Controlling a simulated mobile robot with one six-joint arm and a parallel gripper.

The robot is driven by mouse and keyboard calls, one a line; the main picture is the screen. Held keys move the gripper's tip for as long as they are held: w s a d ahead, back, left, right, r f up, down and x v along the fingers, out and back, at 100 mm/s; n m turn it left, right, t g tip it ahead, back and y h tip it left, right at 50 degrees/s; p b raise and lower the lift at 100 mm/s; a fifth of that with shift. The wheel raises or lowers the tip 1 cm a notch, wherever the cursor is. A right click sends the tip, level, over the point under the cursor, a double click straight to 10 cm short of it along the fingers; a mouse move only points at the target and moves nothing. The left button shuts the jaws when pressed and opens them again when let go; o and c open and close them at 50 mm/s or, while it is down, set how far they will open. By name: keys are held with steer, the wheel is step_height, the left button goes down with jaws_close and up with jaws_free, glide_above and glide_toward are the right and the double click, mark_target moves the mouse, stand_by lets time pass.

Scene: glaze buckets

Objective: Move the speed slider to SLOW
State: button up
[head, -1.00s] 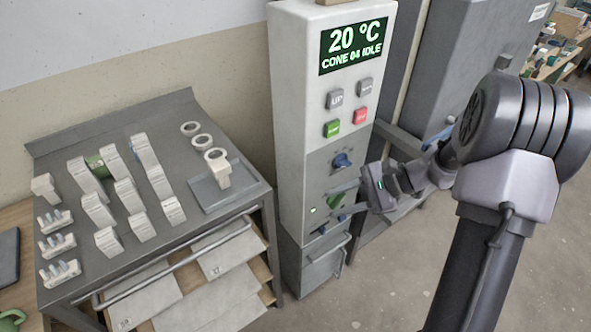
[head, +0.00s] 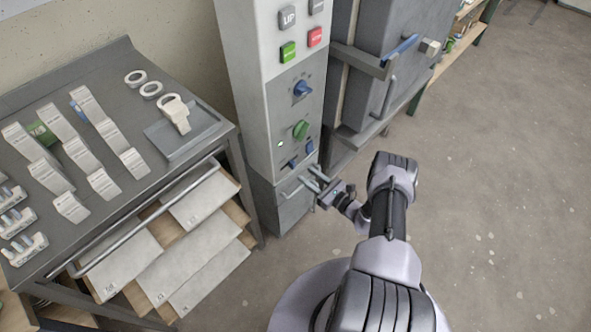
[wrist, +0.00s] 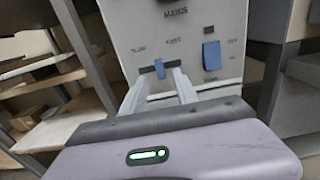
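The speed slider is a small blue tab on the grey control panel, low on the kiln controller. It shows in the wrist view (wrist: 159,69) and, small, in the head view (head: 292,162). In the wrist view a blurred label that seems to read SLOW lies up and left of the tab, and another label up and right. The tab stands between them; its exact slot position is unclear. My gripper (head: 308,175) is open in front of the panel's lower part. In the wrist view its two fingers (wrist: 161,72) appear on either side of the tab; contact cannot be told.
A blue rocker switch (wrist: 211,55) sits just right of the slider. A green knob (head: 300,129) and a blue knob (head: 302,88) are above. A grey bench (head: 160,187) with test pieces and paper shelves stands left. The kiln (head: 391,47) is behind right; open floor lies right.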

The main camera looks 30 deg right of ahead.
mark_target(294, 166)
steer(key=b+x, duration=0.1)
steer(key=x, duration=0.5)
steer(key=shift+w+a, duration=0.1)
steer(key=shift+w, duration=0.15)
steer(key=shift+c, duration=0.5)
jaws_close()
stand_by(0.5)
